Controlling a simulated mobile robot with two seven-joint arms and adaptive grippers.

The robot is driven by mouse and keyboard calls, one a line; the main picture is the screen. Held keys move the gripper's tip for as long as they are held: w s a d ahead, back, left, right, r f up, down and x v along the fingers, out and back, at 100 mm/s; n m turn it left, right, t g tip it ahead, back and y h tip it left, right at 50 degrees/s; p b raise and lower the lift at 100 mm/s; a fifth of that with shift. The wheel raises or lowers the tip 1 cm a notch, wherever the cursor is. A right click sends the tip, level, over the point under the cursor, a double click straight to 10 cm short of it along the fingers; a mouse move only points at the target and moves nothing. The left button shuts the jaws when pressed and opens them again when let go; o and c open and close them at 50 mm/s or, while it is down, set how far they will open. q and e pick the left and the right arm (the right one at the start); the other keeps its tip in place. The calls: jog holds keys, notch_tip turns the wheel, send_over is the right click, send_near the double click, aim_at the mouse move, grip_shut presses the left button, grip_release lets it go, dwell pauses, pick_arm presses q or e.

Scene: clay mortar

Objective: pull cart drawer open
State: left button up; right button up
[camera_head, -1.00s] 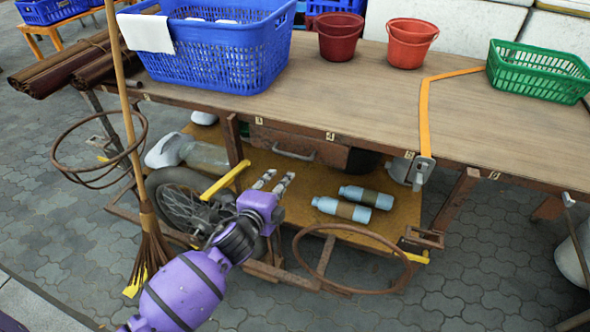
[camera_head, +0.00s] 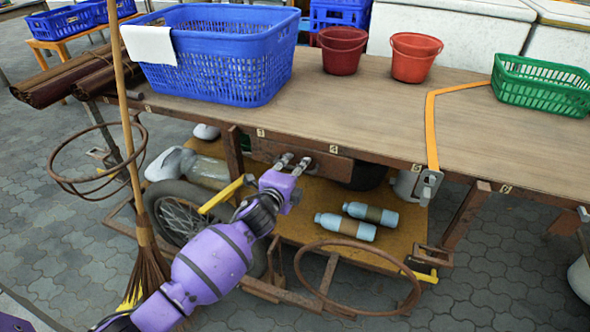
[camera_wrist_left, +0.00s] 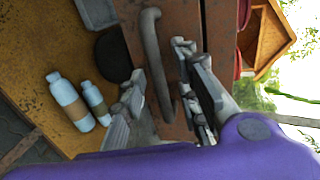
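The cart's brown drawer (camera_head: 335,165) sits under the wooden tabletop, its front close to the table's edge. My left gripper (camera_head: 292,163) is at the drawer front, with its two fingers apart. In the left wrist view the grey curved drawer handle (camera_wrist_left: 153,50) lies between the open fingers (camera_wrist_left: 160,85). I cannot tell whether either finger touches the handle. In the head view the gripper hides most of the handle. The drawer front (camera_wrist_left: 182,20) shows behind the handle in the wrist view. My right gripper is in neither view.
Two pale blue bottles (camera_head: 345,226) lie on the lower shelf (camera_head: 300,224) below the drawer. A rusty ring (camera_head: 357,305) sticks out in front. A broom (camera_head: 146,260) and a wheel (camera_head: 180,215) stand at the left. A blue basket (camera_head: 225,75) rests on the tabletop (camera_head: 370,115).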

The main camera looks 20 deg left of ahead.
pick_arm(q)
jog(key=shift+c, duration=0.2)
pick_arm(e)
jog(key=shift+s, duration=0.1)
pick_arm(q)
grip_shut()
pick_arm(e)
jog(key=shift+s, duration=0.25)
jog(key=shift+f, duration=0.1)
pick_arm(q)
jog(key=shift+s, duration=0.15)
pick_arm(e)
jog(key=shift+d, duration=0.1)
